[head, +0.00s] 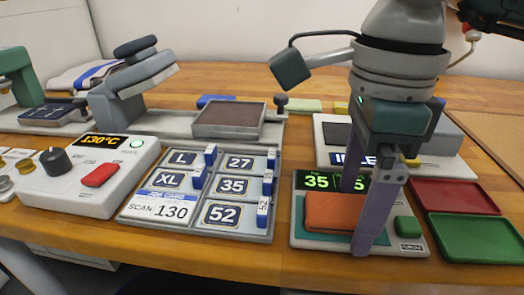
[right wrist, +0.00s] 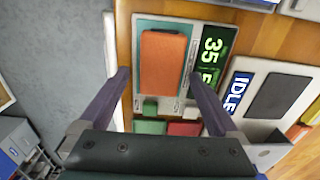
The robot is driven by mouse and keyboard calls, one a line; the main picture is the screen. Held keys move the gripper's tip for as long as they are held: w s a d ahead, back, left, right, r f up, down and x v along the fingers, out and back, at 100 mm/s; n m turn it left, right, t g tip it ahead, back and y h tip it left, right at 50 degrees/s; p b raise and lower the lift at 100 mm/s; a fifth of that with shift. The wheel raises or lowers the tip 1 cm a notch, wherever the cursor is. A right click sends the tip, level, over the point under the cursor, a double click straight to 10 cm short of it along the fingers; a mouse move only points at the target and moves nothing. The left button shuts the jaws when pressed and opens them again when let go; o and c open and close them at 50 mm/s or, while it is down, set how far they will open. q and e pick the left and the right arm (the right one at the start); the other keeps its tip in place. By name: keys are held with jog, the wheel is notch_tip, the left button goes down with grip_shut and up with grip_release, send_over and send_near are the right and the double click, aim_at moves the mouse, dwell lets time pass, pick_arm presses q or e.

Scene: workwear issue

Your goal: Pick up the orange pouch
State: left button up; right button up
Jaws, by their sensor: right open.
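The orange pouch (head: 328,212) lies flat on the teal pad of a grey device with a green-lit display (head: 315,181) reading 35. In the right wrist view the pouch (right wrist: 163,63) shows whole, between the fingertips. My right gripper (head: 356,220) is open over the pouch, its fingers pointing down. In the head view one finger crosses in front of the pouch's right part and hides it. In the right wrist view the gripper (right wrist: 159,75) has its fingers spread on either side, with nothing held. Whether the fingertips touch the pad I cannot tell. My left gripper is not in view.
A red tray (head: 460,196) and a green tray (head: 478,238) lie to the right of the device. A label board (head: 247,236) is to its left, beside a white heater unit (head: 78,200). The IDLE machine (head: 330,128) stands behind.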

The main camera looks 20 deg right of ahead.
jog(key=c, duration=0.4)
grip_shut()
dwell(0.4)
jog(key=shift+r, duration=0.1)
